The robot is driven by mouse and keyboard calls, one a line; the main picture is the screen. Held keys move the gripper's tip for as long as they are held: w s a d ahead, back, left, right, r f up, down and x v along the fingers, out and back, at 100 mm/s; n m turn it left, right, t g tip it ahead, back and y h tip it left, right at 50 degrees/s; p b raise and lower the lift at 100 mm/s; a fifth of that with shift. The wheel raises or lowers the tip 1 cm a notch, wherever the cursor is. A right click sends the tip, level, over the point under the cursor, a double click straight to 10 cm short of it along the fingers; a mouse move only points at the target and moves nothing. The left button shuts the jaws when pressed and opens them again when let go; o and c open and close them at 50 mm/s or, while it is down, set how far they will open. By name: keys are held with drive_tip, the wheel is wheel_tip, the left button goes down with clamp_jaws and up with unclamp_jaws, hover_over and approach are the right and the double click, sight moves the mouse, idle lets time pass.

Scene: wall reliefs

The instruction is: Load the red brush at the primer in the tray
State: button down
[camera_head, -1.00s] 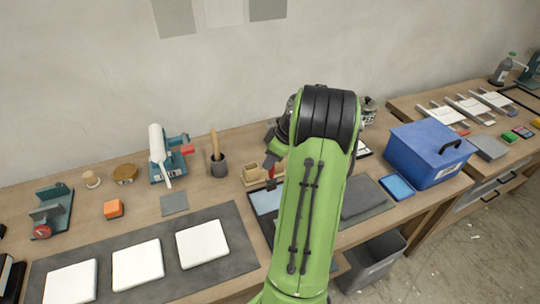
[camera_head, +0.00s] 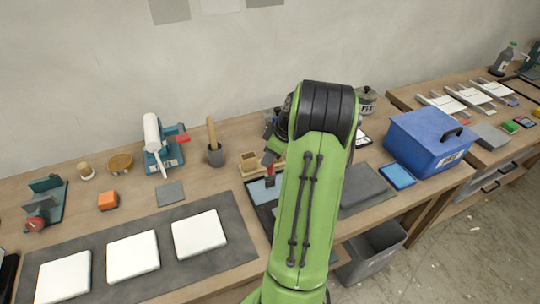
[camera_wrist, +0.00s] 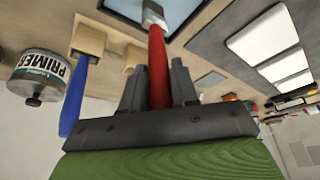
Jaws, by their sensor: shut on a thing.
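My gripper (camera_wrist: 156,88) is shut on the red brush (camera_wrist: 157,55), around its handle. The brush's pale head (camera_wrist: 153,14) points away from my fingers, toward the tray (camera_wrist: 190,32). In the wrist view the head overlaps the tray's light blue inside; I cannot tell whether it touches. In the head view a bit of the red brush (camera_head: 268,171) shows beside the tray (camera_head: 260,191), whose right part is hidden behind my green arm. The can marked PRIMER (camera_wrist: 36,75) is at the left of the wrist view.
A wooden holder (camera_head: 249,162) stands just behind the tray; a blue brush (camera_wrist: 75,95) is at it in the wrist view. White tiles (camera_head: 199,234) lie front left, a blue box (camera_head: 428,143) right.

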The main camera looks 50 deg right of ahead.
drive_tip(key=shift+f+b, duration=0.5)
drive_tip(key=shift+f, duration=0.05)
idle(1.2)
drive_tip(key=shift+r, duration=0.1)
wheel_tip(320, 180, up, 7)
drive_tip(key=p, duration=0.5)
drive_tip(key=shift+p, duration=0.35)
